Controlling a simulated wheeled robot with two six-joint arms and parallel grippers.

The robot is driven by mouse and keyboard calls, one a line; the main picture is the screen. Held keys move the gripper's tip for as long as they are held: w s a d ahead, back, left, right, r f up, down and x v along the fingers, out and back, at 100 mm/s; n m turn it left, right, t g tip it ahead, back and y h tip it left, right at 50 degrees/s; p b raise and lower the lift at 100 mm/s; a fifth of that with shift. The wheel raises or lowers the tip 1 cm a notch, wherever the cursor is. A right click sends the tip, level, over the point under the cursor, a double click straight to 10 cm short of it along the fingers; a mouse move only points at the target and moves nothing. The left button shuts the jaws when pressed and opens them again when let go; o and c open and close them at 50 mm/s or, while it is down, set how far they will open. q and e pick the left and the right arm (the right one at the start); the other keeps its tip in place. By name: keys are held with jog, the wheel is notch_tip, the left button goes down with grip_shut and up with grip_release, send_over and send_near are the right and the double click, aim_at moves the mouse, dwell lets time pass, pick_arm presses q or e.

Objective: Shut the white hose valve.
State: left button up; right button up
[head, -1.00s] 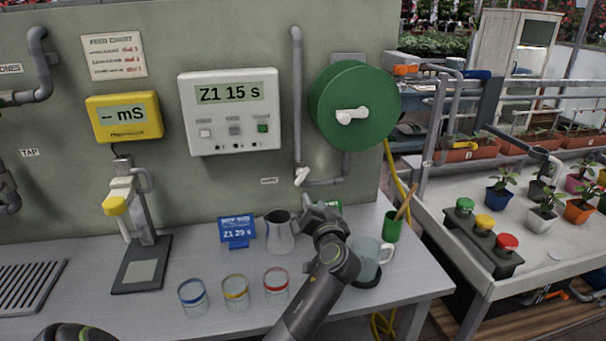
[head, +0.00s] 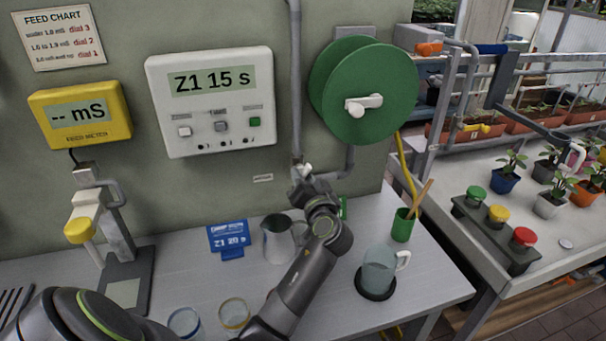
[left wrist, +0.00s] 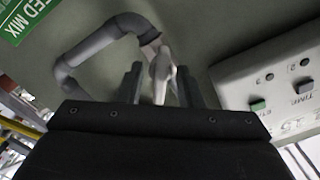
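The white hose valve (head: 307,168) sits low on the grey wall pipe, below and left of the green hose reel (head: 372,75). Only a bit of it shows in the head view behind my left gripper (head: 303,183). In the left wrist view the white handle (left wrist: 161,72) stands between the two dark fingers of my left gripper (left wrist: 160,86). The fingers are apart, with a gap at the handle's left side; contact on the right side is unclear. The grey pipe (left wrist: 92,45) bends away to the left there. My right gripper is not in view.
A metal jug (head: 278,240) and blue sign (head: 228,238) stand close to my left arm. A glass mug (head: 380,270), green cup (head: 403,225) and banded glasses (head: 234,315) are on the bench. The white timer box (head: 212,140) hangs to the left.

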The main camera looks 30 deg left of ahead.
pick_arm(q)
jog(key=shift+s+d+r, duration=0.15)
jog(key=shift+d, duration=0.1)
jog(key=shift+c, duration=0.4)
grip_shut()
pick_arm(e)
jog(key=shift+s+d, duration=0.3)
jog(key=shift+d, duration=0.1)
pick_arm(q)
jog(key=shift+m, duration=0.3)
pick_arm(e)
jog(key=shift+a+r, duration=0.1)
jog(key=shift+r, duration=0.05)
pick_arm(q)
jog(key=m+p, duration=0.1)
jog(key=m, duration=0.1)
jog(key=shift+r+m, duration=0.15)
jog(key=shift+m, duration=0.25)
jog(key=m+p, duration=0.2)
jog(key=m, duration=0.1)
jog(key=shift+m, duration=0.3)
jog(key=shift+m+p, duration=1.2)
jog(key=shift+m, duration=0.8)
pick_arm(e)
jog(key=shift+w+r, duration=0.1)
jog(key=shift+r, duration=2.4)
